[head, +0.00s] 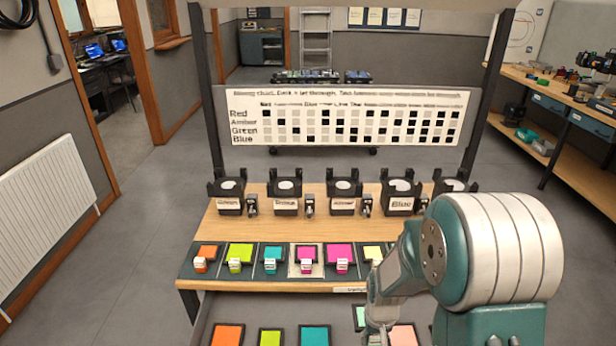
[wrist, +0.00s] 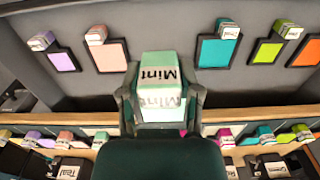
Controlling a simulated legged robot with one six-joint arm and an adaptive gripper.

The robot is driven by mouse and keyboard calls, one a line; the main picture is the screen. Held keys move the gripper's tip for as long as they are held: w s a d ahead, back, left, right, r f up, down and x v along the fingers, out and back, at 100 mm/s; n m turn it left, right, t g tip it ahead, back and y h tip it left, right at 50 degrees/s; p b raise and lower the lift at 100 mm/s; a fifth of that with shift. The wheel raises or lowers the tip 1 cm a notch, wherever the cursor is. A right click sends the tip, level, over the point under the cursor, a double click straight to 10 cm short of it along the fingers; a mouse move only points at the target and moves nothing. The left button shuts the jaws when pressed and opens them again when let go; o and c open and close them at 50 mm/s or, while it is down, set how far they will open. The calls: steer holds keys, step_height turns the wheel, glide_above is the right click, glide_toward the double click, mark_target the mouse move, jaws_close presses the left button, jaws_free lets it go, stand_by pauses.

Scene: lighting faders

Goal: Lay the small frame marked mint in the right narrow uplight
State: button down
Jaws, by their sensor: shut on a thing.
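The small mint frame has a pale green tag (wrist: 160,66) reading "Mint", seen in the wrist view between my fingers. My gripper (wrist: 162,92) is shut on this tag. Most of the frame's panel is hidden there. In the head view a bit of the pale green frame (head: 359,315) shows beside my gripper (head: 376,328), low in front of the table, at the front rack. Five black uplights with pale round tops stand in a row on the table, including one labelled "Blue" (head: 399,192) and a partly hidden rightmost one (head: 452,184). I cannot tell which is the right narrow one.
A row of coloured frames, such as orange (head: 206,252) and lime (head: 240,252), lies along the table's front strip. Larger-looking frames, including teal (head: 314,335) and salmon (head: 402,334), lie in the lower front rack. A chart board (head: 345,117) stands behind the uplights.

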steer(key=s, duration=0.9)
steer(key=shift+s, duration=0.2)
